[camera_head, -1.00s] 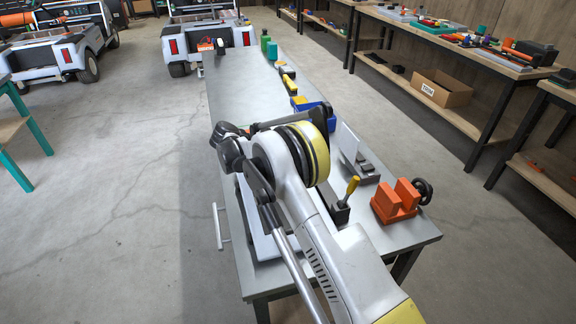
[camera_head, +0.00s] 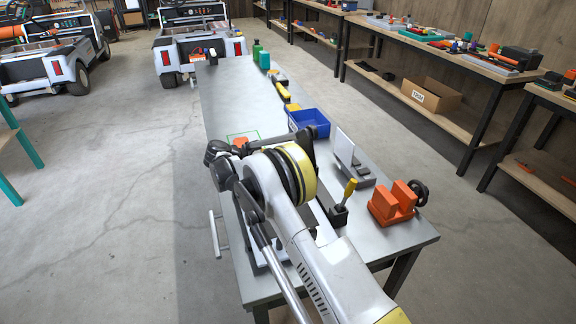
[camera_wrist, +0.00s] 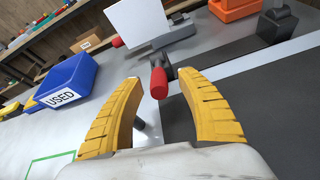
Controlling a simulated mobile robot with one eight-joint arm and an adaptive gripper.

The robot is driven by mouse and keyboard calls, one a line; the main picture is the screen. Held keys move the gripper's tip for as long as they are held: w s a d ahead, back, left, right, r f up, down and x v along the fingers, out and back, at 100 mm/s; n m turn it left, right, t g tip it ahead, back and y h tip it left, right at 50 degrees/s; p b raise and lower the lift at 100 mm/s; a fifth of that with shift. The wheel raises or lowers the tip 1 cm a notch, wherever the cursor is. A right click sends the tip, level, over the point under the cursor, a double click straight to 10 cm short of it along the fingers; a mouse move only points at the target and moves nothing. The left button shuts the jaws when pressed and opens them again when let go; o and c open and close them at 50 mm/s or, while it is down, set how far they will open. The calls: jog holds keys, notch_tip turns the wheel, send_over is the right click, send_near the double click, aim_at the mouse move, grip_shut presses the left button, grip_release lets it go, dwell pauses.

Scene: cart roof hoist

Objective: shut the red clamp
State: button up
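The clamp's red handle (camera_wrist: 158,83) shows in the wrist view on a short grey lever, close ahead of my gripper. My gripper (camera_wrist: 160,77) has two yellow ribbed fingers, spread apart. The red handle appears in the gap between the fingertips, with no clear contact on either side. A dark plate (camera_wrist: 215,105) lies below and right of the handle. The clamp's base is mostly hidden. In the head view my arm covers the clamp and the gripper's fingers.
A blue bin marked USED (camera_wrist: 68,82) stands left of my gripper; it also shows in the head view (camera_head: 310,121). A white panel on a stand (camera_head: 344,146), a yellow-handled tool in a dark holder (camera_head: 348,192) and an orange vise (camera_head: 392,205) are to the right. The far bench (camera_head: 230,90) is mostly clear.

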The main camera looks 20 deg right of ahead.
jog(key=shift+a+r, duration=0.1)
jog(key=shift+a, duration=0.05)
jog(key=v, duration=1.1)
jog(key=shift+s+a+r, duration=0.1)
jog(key=shift+a+r, duration=0.05)
jog(key=shift+a, duration=0.25)
